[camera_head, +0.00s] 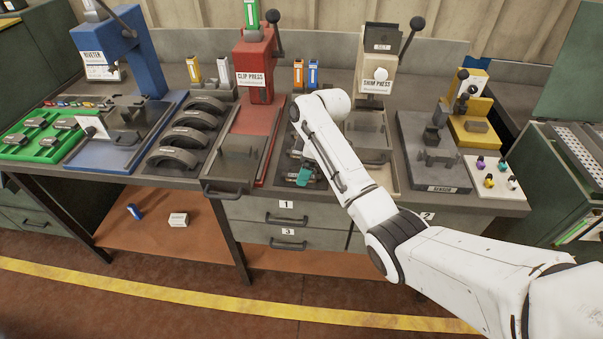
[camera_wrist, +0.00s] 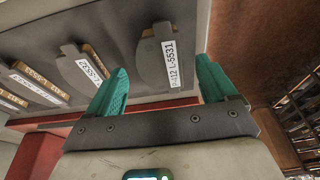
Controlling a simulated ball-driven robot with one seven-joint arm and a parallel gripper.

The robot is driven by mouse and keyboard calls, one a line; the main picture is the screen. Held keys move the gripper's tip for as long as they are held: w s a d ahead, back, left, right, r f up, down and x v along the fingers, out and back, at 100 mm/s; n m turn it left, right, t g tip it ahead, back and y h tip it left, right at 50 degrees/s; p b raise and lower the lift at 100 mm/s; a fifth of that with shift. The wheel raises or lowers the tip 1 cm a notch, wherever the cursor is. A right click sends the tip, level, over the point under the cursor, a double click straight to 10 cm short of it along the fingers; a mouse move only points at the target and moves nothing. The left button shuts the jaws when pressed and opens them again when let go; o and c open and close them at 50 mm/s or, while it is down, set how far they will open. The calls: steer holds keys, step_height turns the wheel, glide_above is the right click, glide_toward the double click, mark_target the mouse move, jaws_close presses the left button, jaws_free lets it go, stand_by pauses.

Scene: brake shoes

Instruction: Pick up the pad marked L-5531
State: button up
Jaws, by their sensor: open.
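The pad marked L-5531 (camera_wrist: 150,62) is a dark grey plate with a white label reading P-412 L-5531. It lies in a grey tray (camera_wrist: 215,22) in the wrist view. My gripper (camera_wrist: 161,64) has two teal fingers, open and empty, which appear on either side of this pad in the picture. I cannot tell how far the fingertips are above it. In the head view my gripper (camera_head: 303,177) is low over the bench's front, and my arm hides most of the pads there.
Other labelled pads (camera_wrist: 76,68) lie to the left in the same tray. In the head view, the red clip press (camera_head: 254,70) stands to the left of my gripper and the cream shim press (camera_head: 377,60) to the right. Drawers (camera_head: 287,218) sit below the bench edge.

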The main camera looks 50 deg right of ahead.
steer(key=shift+w+f, duration=0.1)
steer(key=shift+f, duration=0.4)
steer(key=shift+r, duration=0.1)
steer(key=c, duration=1.4)
